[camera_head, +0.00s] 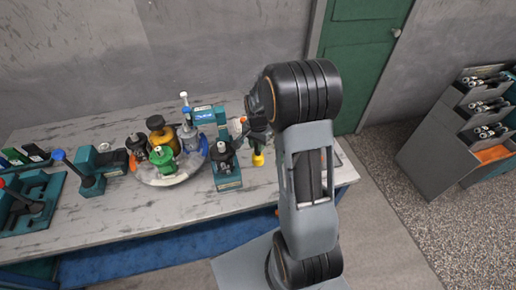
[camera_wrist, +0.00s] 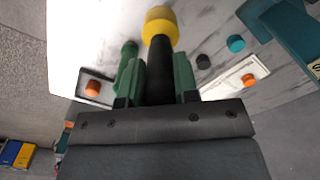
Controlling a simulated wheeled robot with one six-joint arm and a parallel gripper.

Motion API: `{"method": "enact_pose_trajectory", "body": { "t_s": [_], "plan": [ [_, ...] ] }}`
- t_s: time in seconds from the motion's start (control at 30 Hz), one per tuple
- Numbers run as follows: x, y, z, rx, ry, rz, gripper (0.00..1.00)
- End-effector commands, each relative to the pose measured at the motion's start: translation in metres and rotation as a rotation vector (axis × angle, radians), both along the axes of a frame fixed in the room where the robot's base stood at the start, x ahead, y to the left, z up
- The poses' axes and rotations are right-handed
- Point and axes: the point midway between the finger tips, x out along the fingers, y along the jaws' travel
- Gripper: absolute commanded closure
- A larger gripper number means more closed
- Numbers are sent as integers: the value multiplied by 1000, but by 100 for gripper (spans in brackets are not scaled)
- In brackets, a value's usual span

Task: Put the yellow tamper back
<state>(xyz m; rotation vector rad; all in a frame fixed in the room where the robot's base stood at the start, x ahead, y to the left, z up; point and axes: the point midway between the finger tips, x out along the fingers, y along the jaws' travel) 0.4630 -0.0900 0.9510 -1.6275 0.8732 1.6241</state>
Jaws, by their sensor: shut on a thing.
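The yellow tamper (camera_head: 258,159) has a black handle and a rounded yellow end. In the wrist view the yellow end (camera_wrist: 161,22) points away from my gripper (camera_wrist: 158,75), whose green fingers are shut on the black handle. In the head view my gripper (camera_head: 257,140) holds it above the worktop (camera_head: 240,208), just right of the teal machine; I cannot tell whether the yellow end touches the surface. My arm hides part of the worktop to the right of it.
A round tray (camera_head: 150,182) with bottles and a green-topped vessel stands left of the teal machine (camera_head: 228,180). A shelf (camera_head: 440,140) stands at right.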

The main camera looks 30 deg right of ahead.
Motion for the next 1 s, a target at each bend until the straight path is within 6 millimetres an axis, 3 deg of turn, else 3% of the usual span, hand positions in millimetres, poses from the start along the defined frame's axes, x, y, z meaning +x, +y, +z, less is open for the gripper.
{"method": "enact_pose_trajectory", "body": {
  "t_s": [0.23,0.67,0.7,0.93,1.0],
  "plan": [
    [0,0,-28,0,1,0,99],
    [0,0,-34,0,-1,0,99],
    [0,0,-34,0,1,0,68],
    [0,0,-33,0,1,0,46],
    [0,0,-33,0,1,0,46]
  ]
}}
